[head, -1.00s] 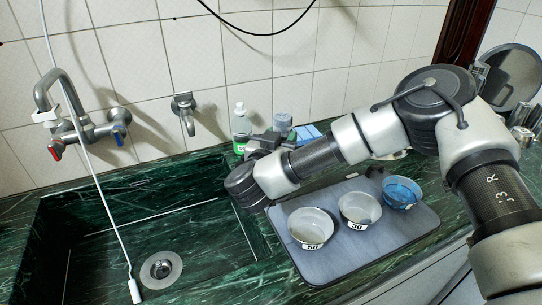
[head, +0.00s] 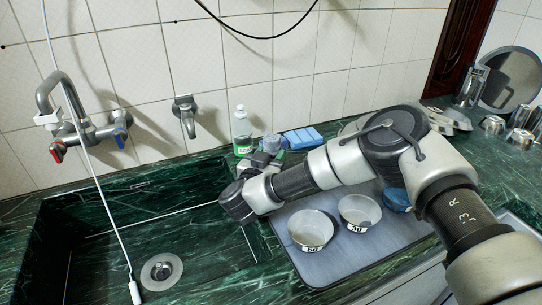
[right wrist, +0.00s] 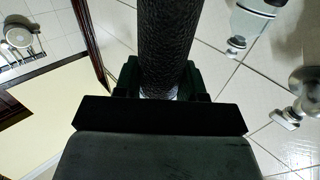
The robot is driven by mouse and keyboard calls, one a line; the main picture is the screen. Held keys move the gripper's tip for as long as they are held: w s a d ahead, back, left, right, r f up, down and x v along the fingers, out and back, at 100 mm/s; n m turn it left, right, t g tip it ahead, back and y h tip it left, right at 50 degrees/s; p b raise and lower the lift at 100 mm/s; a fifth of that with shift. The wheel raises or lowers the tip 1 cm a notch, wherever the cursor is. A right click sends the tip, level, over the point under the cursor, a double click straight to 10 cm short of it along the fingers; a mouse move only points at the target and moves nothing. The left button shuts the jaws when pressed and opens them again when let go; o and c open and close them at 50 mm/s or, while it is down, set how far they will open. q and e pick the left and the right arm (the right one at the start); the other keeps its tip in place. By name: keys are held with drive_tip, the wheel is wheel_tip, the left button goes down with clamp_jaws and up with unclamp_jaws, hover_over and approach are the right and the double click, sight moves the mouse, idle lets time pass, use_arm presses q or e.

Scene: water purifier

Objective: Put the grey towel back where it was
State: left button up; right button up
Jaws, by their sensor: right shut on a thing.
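My right gripper (head: 268,157) is beyond the front end of my right arm, above the counter behind the tray. It is shut on a rolled grey towel (head: 270,142), whose rounded end shows just above the fingers. In the right wrist view the towel (right wrist: 165,45) is a dark, rough-textured roll standing out from between the jaws (right wrist: 160,84). Whether the towel touches the counter is hard to tell. My left gripper is not in view.
A green-labelled bottle (head: 241,130) and a blue sponge (head: 302,138) stand near the towel by the wall. A grey tray (head: 325,268) holds bowls, partly behind my arm. The sink (head: 110,255) is at left, with taps (head: 88,130). Metal dishes (head: 492,124) are at right.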

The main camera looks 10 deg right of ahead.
drive_tip(key=o, duration=0.9)
drive_tip(key=shift+f, duration=0.15)
drive_tip(key=v, duration=1.2)
